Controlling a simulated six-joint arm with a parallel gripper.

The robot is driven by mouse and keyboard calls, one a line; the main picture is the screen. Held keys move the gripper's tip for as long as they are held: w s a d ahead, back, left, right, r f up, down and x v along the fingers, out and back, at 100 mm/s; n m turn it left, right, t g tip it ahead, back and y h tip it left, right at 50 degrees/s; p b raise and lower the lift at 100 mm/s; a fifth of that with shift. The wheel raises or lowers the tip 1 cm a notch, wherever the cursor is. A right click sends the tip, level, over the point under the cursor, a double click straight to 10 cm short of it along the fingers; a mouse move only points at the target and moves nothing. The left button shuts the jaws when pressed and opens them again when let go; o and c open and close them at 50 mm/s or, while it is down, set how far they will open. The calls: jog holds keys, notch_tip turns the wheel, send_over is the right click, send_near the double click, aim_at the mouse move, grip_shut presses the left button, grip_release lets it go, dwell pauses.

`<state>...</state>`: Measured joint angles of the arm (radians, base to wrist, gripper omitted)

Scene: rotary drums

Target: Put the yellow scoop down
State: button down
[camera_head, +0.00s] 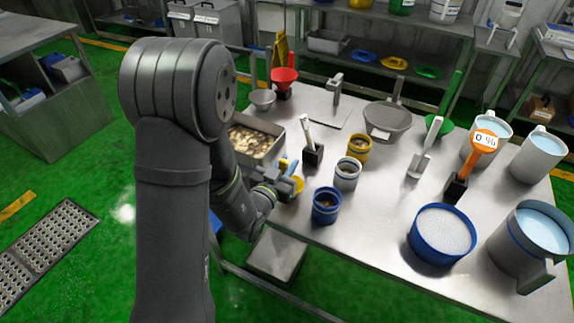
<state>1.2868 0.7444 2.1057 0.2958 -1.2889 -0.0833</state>
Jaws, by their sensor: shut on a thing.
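The yellow scoop (297,184) is at the left edge of the steel table (330,262), small and partly hidden by my gripper. My gripper (284,182) reaches in from the left and is shut on the scoop. I cannot tell whether the scoop touches the table top. A metal pan with pale chunks (262,139) lies just behind my gripper, partly hidden by my arm.
A blue cup (326,205), a white-grey cup (347,174) and a yellow cup (359,147) stand right of my gripper. A white-handled tool in a black holder (312,153) stands close behind. Blue tub (440,235) and large jugs (536,240) fill the right side.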

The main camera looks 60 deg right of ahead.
jog(key=shift+f, duration=0.15)
jog(key=c, duration=1.7)
grip_release()
jog(key=shift+f, duration=0.1)
jog(key=o, duration=0.4)
jog(key=shift+o, duration=0.2)
jog(key=shift+a+r, duration=0.15)
jog(key=shift+r, duration=0.05)
jog(key=a, duration=1.1)
jog(key=shift+a, duration=0.4)
